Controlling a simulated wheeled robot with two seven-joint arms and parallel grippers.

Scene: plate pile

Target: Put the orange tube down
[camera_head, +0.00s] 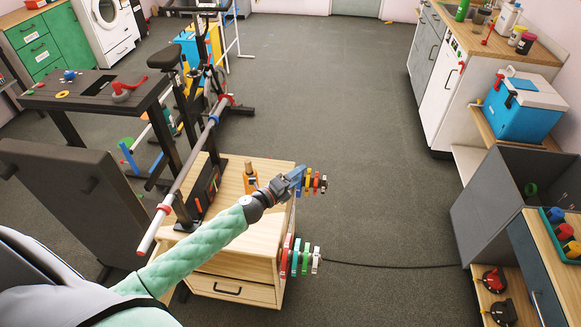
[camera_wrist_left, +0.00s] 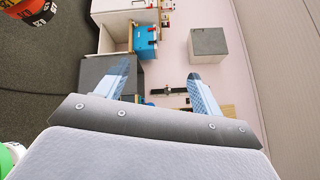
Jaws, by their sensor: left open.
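An orange tube (camera_head: 250,180) stands upright on the top of the wooden cabinet (camera_head: 262,237), near its back. My left gripper (camera_head: 296,176) is above the cabinet's right edge, to the right of the tube and apart from it. In the left wrist view my left gripper (camera_wrist_left: 163,82) has its two blue fingers spread, with nothing held between them. The tube does not show in that view. My right gripper is in neither view.
Small coloured weight plates (camera_head: 314,183) hang just right of my left gripper; larger ones (camera_head: 300,257) hang lower. A long bar (camera_head: 183,180) and a black box (camera_head: 203,188) lie left of the tube. Open floor (camera_head: 370,130) is beyond.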

